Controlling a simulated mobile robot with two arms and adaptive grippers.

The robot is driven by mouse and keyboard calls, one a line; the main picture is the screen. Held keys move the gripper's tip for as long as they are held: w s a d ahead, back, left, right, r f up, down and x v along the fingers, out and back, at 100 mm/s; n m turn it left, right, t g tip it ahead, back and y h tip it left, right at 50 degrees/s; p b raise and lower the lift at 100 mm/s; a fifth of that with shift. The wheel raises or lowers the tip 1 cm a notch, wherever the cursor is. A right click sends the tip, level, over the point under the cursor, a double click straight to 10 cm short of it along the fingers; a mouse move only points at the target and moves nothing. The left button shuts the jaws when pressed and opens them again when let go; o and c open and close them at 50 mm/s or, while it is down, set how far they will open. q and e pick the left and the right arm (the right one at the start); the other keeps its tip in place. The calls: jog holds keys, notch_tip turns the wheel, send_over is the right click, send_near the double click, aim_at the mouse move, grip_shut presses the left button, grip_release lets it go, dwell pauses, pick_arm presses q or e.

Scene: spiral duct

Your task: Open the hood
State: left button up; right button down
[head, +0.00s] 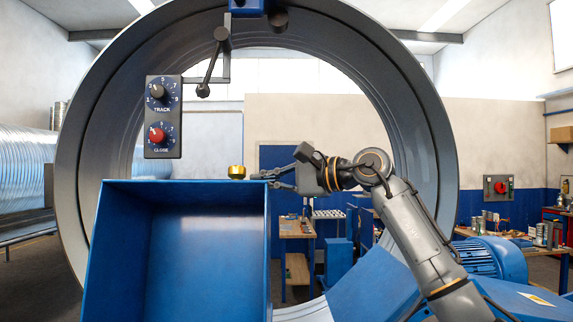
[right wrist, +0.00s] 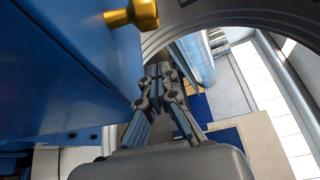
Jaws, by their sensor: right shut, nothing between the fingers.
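The blue hood (head: 183,245) fills the lower left of the head view, its rim and recessed inner face towards me. A brass knob (head: 237,172) stands at its top right edge. In the right wrist view the blue wall of the hood (right wrist: 75,75) is on the left, with the knob (right wrist: 130,14) sticking out at the top. My right gripper (head: 264,175) is beside the hood's top right corner, just right of the knob. Its fingers (right wrist: 163,72) are shut and empty, apart from the knob. My left gripper is not in view.
A large grey ring (head: 75,170) stands behind the hood. A control box (head: 163,117) with two dials hangs above the hood's left part. A blue motor (head: 490,258) is at the lower right. A workbench (head: 295,228) is seen through the ring.

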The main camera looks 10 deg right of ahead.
aim_at(250, 186)
jog(key=shift+r+p+x, duration=0.2)
jog(key=shift+p+x, duration=0.2)
jog(key=shift+x, duration=0.65)
jog(key=s, duration=0.3)
jog(key=shift+s+a+r+p, duration=0.25)
jog(key=shift+s+a+p, duration=0.05)
jog(key=shift+s, duration=0.25)
jog(key=shift+w+a+f, duration=0.1)
jog(key=shift+w+a, duration=0.1)
jog(key=shift+w, duration=0.05)
jog(key=s+n+b, duration=0.1)
jog(key=s+b, duration=0.1)
jog(key=s+n+y+b, duration=0.1)
jog(key=s+b, duration=0.1)
jog(key=b, duration=0.1)
jog(key=s+a+f+n+t+b, duration=0.1)
jog(key=s+b, duration=0.1)
jog(key=b, duration=0.1)
jog(key=shift+s+f, duration=0.1)
jog(key=shift+s, duration=0.25)
jog(key=shift+s+a, duration=0.1)
jog(key=shift+s, duration=0.15)
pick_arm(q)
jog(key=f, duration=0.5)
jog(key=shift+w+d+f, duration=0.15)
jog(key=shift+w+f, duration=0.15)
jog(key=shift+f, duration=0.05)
pick_arm(e)
jog(key=shift+r, duration=0.2)
